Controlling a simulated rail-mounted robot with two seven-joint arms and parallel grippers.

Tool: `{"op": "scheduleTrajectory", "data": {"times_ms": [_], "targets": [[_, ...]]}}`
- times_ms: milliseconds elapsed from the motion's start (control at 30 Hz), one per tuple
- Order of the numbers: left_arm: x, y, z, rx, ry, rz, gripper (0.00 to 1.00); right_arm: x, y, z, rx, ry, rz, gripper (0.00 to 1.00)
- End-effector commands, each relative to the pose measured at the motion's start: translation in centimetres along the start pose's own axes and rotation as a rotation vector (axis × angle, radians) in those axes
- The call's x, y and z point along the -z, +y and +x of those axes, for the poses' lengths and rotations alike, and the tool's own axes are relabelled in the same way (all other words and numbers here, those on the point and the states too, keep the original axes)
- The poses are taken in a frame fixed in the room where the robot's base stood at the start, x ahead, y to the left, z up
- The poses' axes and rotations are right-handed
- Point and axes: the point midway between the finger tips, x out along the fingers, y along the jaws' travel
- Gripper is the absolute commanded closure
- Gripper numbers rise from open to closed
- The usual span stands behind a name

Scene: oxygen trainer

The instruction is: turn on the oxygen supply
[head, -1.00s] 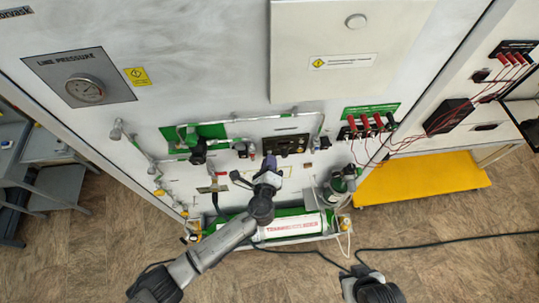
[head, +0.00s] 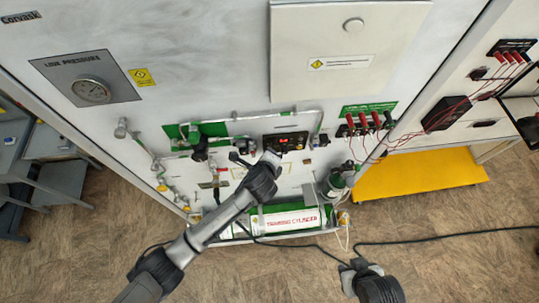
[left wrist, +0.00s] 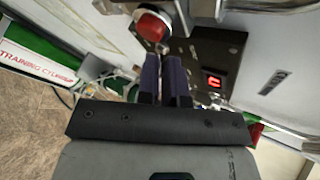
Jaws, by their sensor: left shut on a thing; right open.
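The black control panel (head: 286,141) sits mid-wall in the head view, below the white cabinet. In the left wrist view the black panel (left wrist: 205,52) shows a lit red digit (left wrist: 214,82) and a red-capped knob (left wrist: 152,22). My left gripper (left wrist: 163,62) is at this panel, its purple fingers nearly together on a small control there. The fingers and the view angle mostly hide that control. The green and white training cylinder (head: 290,219) lies low along the wall; its end shows in the left wrist view (left wrist: 38,62). My right gripper (head: 360,266) is open and empty above the floor.
A pressure gauge (head: 92,90) is at the upper left. Pipes and valves (head: 199,147) stand out left of the panel. Red connectors with wires (head: 364,122) are to its right, above a yellow platform (head: 420,175). A black cable (head: 450,236) crosses the otherwise clear floor.

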Motion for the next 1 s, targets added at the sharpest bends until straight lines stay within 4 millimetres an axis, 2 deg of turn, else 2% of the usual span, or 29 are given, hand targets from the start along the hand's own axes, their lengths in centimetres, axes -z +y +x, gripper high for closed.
{"op": "scheduleTrajectory", "data": {"times_ms": [333,367,400,633,1000], "targets": [[-0.03,-0.05,0.00,-0.001,0.001,-0.002,1.00,0.00,-0.01,-0.01,0.000,0.000,0.000,0.57],[-0.03,-0.05,0.00,-0.001,0.001,-0.002,0.92,0.00,-0.01,-0.01,0.000,0.000,0.000,0.57],[-0.03,-0.05,0.00,-0.001,0.001,-0.002,0.88,0.01,0.00,-0.01,0.000,0.000,0.000,0.57],[-0.02,-0.03,0.00,-0.001,0.001,-0.001,0.67,0.01,0.00,-0.01,0.000,0.000,0.000,0.57],[-0.02,-0.03,0.00,-0.001,0.001,-0.001,0.67,0.01,-0.01,-0.02,0.000,0.000,0.000,0.57]]}}
